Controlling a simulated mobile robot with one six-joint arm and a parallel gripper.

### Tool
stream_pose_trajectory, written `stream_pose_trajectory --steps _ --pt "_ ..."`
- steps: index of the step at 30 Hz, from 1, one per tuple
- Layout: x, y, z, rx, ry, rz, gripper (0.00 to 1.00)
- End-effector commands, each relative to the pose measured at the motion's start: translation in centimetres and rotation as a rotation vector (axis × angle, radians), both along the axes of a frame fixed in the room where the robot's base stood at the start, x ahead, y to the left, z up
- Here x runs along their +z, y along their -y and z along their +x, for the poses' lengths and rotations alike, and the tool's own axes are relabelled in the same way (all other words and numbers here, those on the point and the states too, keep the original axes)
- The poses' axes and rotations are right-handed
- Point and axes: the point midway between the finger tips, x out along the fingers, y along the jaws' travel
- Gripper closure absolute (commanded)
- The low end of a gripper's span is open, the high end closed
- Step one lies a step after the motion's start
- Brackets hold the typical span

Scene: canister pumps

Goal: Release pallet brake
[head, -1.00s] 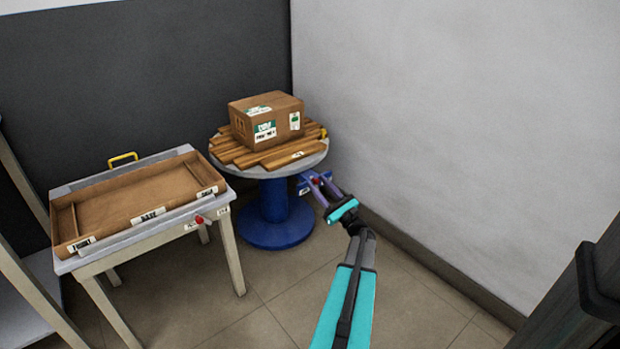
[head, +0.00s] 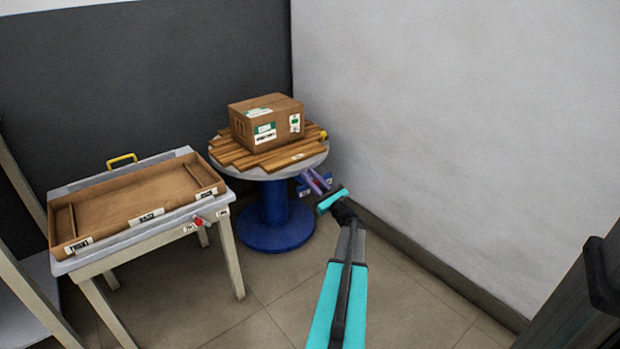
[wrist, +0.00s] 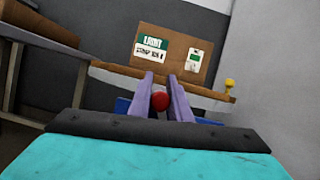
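A round pallet table (head: 265,172) stands on a blue pedestal (head: 272,215), with wooden slats and a cardboard box (head: 266,122) on top. A red knob (wrist: 160,101) shows in the wrist view below the box and the table edge. In the head view it is mostly hidden by my gripper. My gripper (head: 314,179) is at the right side of the table, just below its rim, by a blue bracket (head: 302,190). Its two purple fingers (wrist: 160,78) are apart, and the knob appears between them. I cannot tell whether they touch it.
A work table with a shallow wooden tray (head: 215,180) stands at the left, with its own red knob (head: 198,221) on the front. A yellow peg (wrist: 230,86) sits at the pallet's right edge. The grey wall is close on the right. The floor in front is clear.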

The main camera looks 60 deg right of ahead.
Motion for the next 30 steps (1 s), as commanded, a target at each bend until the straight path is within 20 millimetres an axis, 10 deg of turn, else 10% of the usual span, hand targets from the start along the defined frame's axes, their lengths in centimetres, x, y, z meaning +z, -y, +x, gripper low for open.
stream_pose_trajectory --steps 30 --pt "-0.7 -1.3 0.4 0.000 -0.060 -0.180 1.00"
